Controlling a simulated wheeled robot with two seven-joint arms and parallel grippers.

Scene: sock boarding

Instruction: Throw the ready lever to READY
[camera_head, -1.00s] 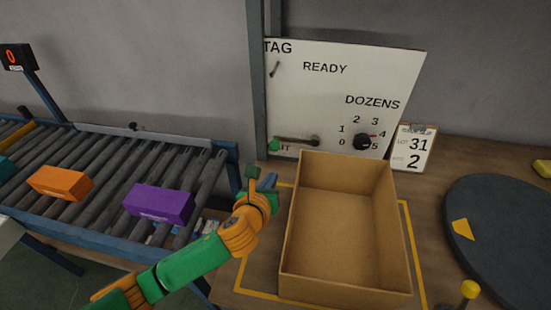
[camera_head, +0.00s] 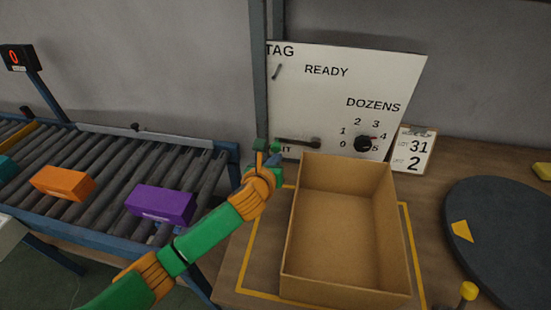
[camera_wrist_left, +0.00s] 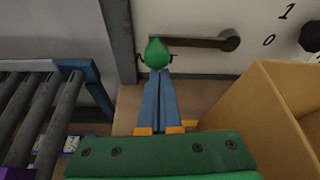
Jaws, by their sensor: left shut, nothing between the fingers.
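The ready lever (camera_head: 298,141) is a dark bar on the white panel (camera_head: 340,80). It lies about level, with its pivot at the right and a green knob (camera_head: 275,145) at its left end, by the lower label, which is partly covered. The word READY stands higher on the panel. My left gripper (camera_head: 268,158) is shut and empty just below the knob. In the left wrist view the closed blue fingers (camera_wrist_left: 159,95) point up at the green knob (camera_wrist_left: 157,53), their tips at or just under it; I cannot tell whether they touch. My right gripper is not in view.
An open cardboard box (camera_head: 345,230) stands right of my left gripper. A dozens dial (camera_head: 363,143) and a clipboard (camera_head: 412,150) are to the right. A roller conveyor (camera_head: 100,190) with an orange box (camera_head: 62,183) and a purple box (camera_head: 160,205) is at left.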

